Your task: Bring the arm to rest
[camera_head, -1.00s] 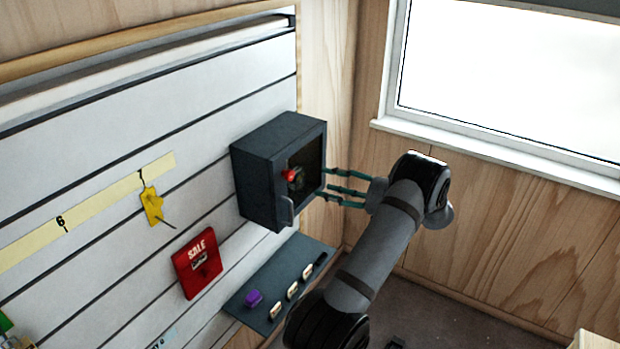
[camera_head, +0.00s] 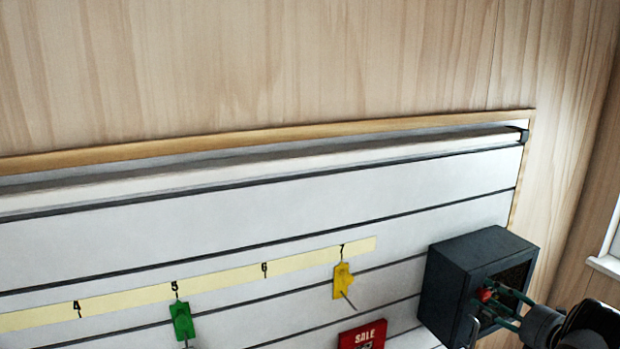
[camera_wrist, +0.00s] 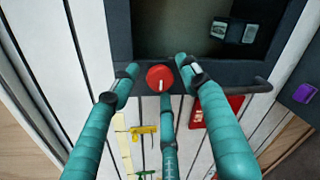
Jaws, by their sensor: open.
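My gripper (camera_head: 512,308) has three teal fingers, spread open, at the front of a dark grey box (camera_head: 462,272) on the slatted wall. In the wrist view my gripper (camera_wrist: 163,88) has its fingertips around a red knob (camera_wrist: 160,77) on the box's front edge, with no clear grip on it. The knob also shows in the head view (camera_head: 486,295), partly behind the fingers. Whether any fingertip touches the knob or box, I cannot tell. Most of my arm is outside the head view.
A green tag (camera_head: 182,320) and a yellow tag (camera_head: 342,281) hang on hooks below a numbered strip (camera_head: 220,282). A red SALE sign (camera_head: 362,335) is left of the box. A handle (camera_wrist: 262,85) sticks out beside the knob. A purple piece (camera_wrist: 303,93) lies right.

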